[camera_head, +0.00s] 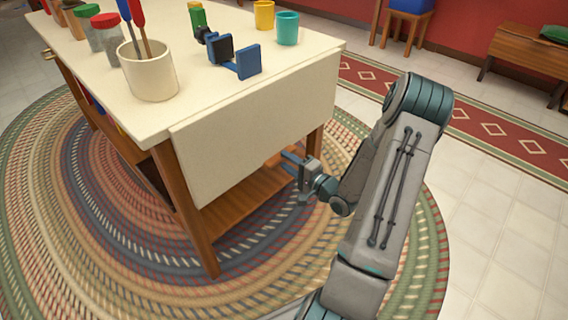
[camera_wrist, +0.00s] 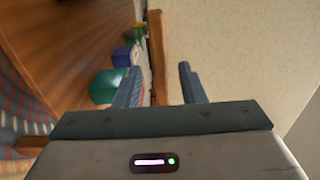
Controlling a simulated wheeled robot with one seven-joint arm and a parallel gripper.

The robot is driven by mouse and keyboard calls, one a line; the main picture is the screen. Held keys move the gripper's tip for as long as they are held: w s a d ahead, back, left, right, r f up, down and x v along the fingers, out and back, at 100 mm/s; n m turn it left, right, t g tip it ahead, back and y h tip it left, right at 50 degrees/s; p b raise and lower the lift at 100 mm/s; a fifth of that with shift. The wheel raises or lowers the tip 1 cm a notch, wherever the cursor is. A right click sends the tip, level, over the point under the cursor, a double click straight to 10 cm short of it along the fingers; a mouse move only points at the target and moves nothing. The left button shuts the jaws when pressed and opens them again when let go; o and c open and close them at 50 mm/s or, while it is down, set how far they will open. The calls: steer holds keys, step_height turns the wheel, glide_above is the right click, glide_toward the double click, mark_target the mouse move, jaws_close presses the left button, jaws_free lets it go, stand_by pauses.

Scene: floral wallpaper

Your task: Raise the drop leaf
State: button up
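The drop leaf (camera_head: 250,130) is a cream panel hanging down at the near end of the table (camera_head: 190,85). In the wrist view the leaf (camera_wrist: 245,60) fills the right side as a pale surface. My gripper (camera_head: 289,162) is beside the leaf's lower right part, near the table's right leg, with its fingers pointing left. In the wrist view my gripper (camera_wrist: 160,78) is open, with a clear gap between the two blue fingers. A wooden edge shows in that gap. I cannot tell whether either finger touches the leaf.
On the tabletop stand a utensil crock (camera_head: 150,78), a blue clamp-like tool (camera_head: 237,58), a teal cup (camera_head: 288,30), a yellow cup (camera_head: 264,14) and several jars. A wooden lower shelf (camera_head: 240,205) lies under the table. Open floor (camera_head: 490,240) is at the right.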

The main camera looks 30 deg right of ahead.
steer(key=shift+x, duration=1.05)
jaws_close()
steer(key=shift+s+d+r, duration=0.1)
